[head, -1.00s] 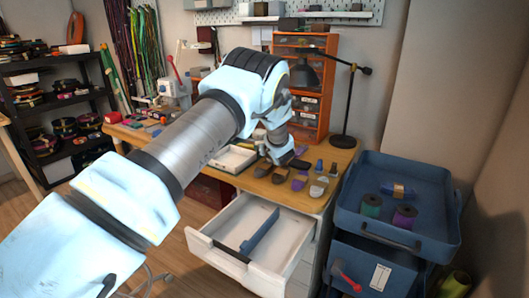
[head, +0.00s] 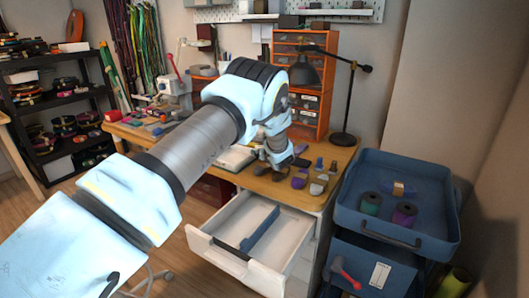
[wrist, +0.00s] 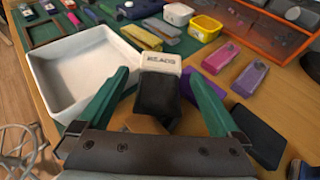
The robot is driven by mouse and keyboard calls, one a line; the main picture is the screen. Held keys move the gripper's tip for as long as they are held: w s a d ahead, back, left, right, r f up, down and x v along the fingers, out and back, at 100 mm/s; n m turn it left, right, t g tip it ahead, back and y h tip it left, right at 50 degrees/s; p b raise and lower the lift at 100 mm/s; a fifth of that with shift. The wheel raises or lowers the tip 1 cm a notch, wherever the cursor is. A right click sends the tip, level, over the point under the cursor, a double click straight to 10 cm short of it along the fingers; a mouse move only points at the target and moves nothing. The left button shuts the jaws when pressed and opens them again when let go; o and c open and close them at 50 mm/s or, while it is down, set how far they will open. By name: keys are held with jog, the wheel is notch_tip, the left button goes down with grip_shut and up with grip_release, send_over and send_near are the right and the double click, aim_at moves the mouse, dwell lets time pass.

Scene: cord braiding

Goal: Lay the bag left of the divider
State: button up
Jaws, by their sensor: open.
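A small dark bag with a cream label reading like "BEADS" (wrist: 158,92) sits on the wooden desk in the wrist view. My gripper (wrist: 160,80) is open, its green fingers on either side of the bag. Whether they touch it is not clear. In the head view my gripper (head: 278,160) is low over the desk and hides most of the bag. The blue divider (head: 262,229) stands in the open white drawer (head: 216,244) below the desk. The drawer floor shows bare on both sides of it.
A white tray (wrist: 60,78) is close left of the bag. Pink and purple pouches (wrist: 234,66) and a dark flat piece (wrist: 257,135) lie to its right. A blue bin (head: 350,212) with spools stands right of the drawer. A black lamp (head: 345,110) stands behind.

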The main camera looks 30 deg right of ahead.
jog(key=shift+r+p, duration=0.3)
jog(key=shift+p, duration=0.05)
jog(key=b+v, duration=0.2)
jog(key=v, duration=1)
jog(key=shift+b, duration=0.4)
